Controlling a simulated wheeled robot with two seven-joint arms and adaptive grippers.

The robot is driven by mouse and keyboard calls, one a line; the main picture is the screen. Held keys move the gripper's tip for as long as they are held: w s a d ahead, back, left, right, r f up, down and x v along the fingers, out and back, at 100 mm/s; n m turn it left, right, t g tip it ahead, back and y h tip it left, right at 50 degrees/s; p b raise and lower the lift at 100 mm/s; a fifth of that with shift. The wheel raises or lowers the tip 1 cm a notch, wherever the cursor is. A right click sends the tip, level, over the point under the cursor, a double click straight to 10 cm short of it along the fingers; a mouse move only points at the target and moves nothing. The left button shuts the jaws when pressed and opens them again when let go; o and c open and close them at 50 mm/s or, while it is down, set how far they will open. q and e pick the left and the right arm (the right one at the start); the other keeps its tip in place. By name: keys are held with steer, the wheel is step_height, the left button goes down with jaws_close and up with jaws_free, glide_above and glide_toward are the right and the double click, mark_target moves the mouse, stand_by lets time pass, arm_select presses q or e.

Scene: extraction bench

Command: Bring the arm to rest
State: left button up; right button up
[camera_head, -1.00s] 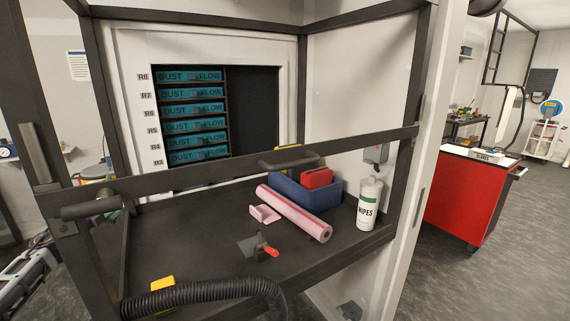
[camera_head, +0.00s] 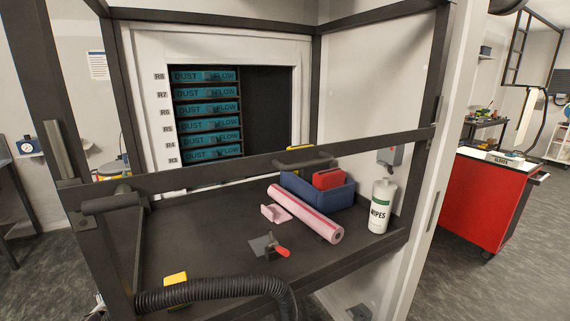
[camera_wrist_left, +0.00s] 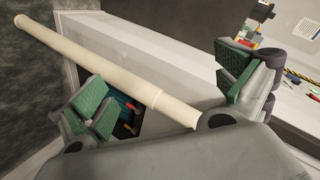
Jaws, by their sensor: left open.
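My left gripper (camera_wrist_left: 163,87) shows in the left wrist view. Its two green-padded fingers are spread wide apart, with nothing gripped between the pads. A long cream pole (camera_wrist_left: 95,60) runs diagonally behind the fingers; I cannot tell how far it is from them. Neither gripper shows in the head view, and my right gripper is in no view.
A red cabinet (camera_head: 488,200) stands right.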

arm_select(q)
steer(key=s+d+f+n+g+h, duration=0.1)
steer(key=s+d+f+g, duration=0.1)
steer(key=s+d+f, duration=0.55)
steer(key=s+d+f+n+g+h, duration=0.15)
steer(key=s+d+f, duration=0.25)
steer(key=s+f, duration=0.7)
steer(key=s+d+f+n+g, duration=0.1)
steer(key=s+d+f+g, duration=0.35)
steer(key=f, duration=0.75)
steer(key=s+d+f+h, duration=0.1)
steer(key=s+d+f, duration=0.3)
steer(key=s+d, duration=0.4)
steer(key=s+d+f+g+h, duration=0.1)
steer(key=s+d+f, duration=0.3)
steer(key=s+d, duration=0.5)
steer(key=s+d+f+g+h, duration=0.1)
steer(key=s+d+f, duration=0.3)
steer(key=s, duration=1.4)
steer(key=shift+d, duration=2.35)
steer(key=shift+s, duration=0.1)
